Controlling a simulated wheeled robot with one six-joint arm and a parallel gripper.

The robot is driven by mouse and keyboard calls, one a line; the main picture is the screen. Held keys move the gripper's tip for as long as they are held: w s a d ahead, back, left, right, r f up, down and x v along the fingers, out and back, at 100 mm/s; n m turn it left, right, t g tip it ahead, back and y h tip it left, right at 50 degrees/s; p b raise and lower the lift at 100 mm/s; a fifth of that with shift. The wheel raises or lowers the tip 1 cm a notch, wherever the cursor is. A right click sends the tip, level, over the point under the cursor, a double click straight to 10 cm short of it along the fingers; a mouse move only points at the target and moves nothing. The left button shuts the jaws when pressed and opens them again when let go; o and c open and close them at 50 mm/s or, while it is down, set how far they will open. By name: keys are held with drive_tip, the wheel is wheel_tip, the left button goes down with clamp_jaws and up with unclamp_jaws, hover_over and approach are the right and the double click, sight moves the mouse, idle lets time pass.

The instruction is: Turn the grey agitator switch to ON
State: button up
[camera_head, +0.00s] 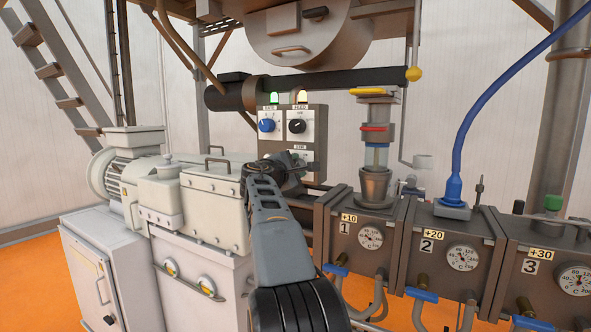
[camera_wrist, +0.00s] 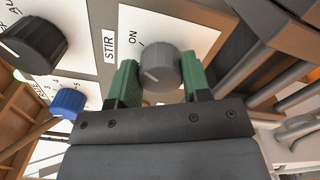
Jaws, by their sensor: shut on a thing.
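The grey agitator switch (camera_wrist: 158,72) is a round knob on a white plate (camera_wrist: 190,35) marked STIR, with the word ON beside the knob. A pale pointer line shows on the knob's face, away from the ON mark. My gripper (camera_wrist: 160,78) has its two green fingers on opposite sides of the knob and is shut on it. In the head view, my gripper (camera_head: 292,176) is at the lower part of the control box (camera_head: 314,148). My arm and gripper hide the grey knob there.
A black knob (camera_head: 297,126) under the FEED label and a blue knob (camera_head: 267,125) sit above on the same box. A green lamp (camera_head: 274,98) and a yellowish lamp (camera_head: 302,96) top it. A glass-and-metal feeder column (camera_head: 376,155) and barrel blocks (camera_head: 365,215) stand close right.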

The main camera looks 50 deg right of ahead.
drive_tip(key=o, duration=0.9)
drive_tip(key=b+v, duration=0.2)
drive_tip(key=v, duration=1.2)
drive_tip(key=shift+w, duration=0.1)
